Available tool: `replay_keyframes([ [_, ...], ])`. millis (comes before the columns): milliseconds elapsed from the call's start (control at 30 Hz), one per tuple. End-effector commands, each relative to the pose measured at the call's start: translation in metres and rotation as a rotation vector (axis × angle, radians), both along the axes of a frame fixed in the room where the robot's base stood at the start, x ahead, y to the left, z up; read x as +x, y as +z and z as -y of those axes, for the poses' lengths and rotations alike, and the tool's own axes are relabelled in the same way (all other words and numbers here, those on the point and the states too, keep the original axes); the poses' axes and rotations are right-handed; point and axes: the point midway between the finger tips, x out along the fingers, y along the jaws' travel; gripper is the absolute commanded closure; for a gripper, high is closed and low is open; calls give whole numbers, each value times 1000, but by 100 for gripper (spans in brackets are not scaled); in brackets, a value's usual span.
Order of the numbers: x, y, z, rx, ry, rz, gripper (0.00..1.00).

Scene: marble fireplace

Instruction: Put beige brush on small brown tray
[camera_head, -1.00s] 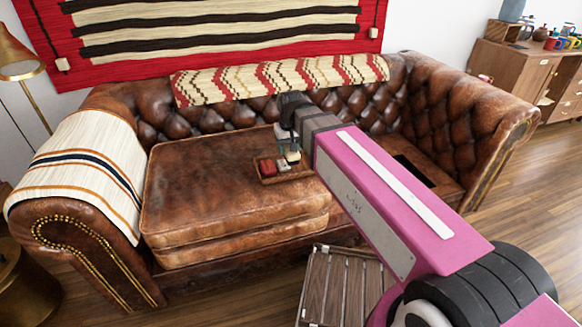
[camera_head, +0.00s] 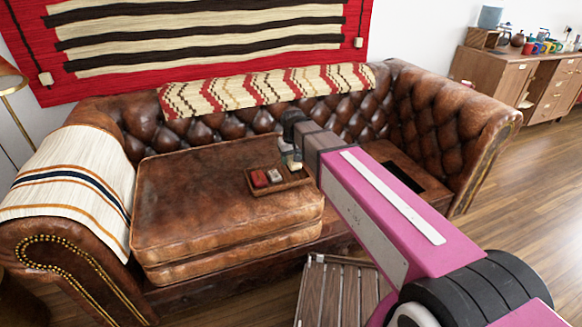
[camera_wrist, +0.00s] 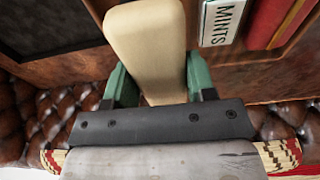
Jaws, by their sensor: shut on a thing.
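The beige brush (camera_wrist: 148,45) is between the green fingers of my gripper (camera_wrist: 155,82) in the wrist view. My gripper is shut on it. In the head view, my gripper (camera_head: 292,152) is over the right part of the small brown tray (camera_head: 281,187), with the brush's pale end (camera_head: 294,165) just below the fingers. The tray lies on the sofa's seat cushion. A red item (camera_head: 260,178) and a small whitish item (camera_head: 274,175) sit in its left part. I cannot tell whether the brush touches the tray.
In the wrist view, a white tin marked MINTS (camera_wrist: 222,22) and a red item (camera_wrist: 277,22) lie close to the right of the brush. The brown leather sofa (camera_head: 180,200) has free cushion left of the tray. A slatted wooden table (camera_head: 335,290) stands in front.

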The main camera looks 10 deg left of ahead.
Motion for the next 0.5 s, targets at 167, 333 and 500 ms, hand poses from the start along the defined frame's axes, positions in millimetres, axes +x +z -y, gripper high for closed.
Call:
replay_keyframes([
  [167, 2, -8, 1, -1, 0, -1, 71],
  [333, 2, -30, 1, -1, 0, -2, 71],
  [500, 2, -41, 1, 0, 0, 0, 71],
])
